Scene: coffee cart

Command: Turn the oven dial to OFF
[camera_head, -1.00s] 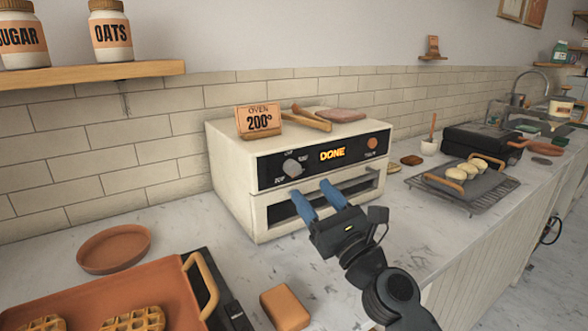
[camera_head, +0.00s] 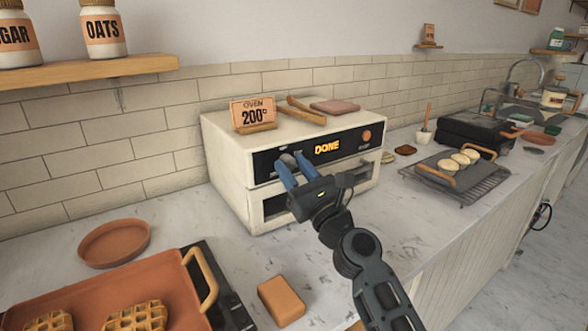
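The cream oven (camera_head: 225,165) stands on the counter with a black front panel and a lit "DONE" display (camera_head: 327,147). The grey dial (camera_head: 288,159) is on the panel's left part, mostly hidden by my fingers. Its pointer and labels cannot be read now. My gripper (camera_head: 290,161) has its two blue fingers apart, with the tips at the dial, one on each side in the picture. I cannot tell whether they touch it.
A sign reading "OVEN 200°" (camera_head: 253,115), wooden tongs (camera_head: 306,110) and a pinkish slab (camera_head: 335,106) are on the oven top. An orange tray of waffles (camera_head: 150,280) and an orange block (camera_head: 281,301) lie in front. A round button (camera_head: 367,135) is right on the panel.

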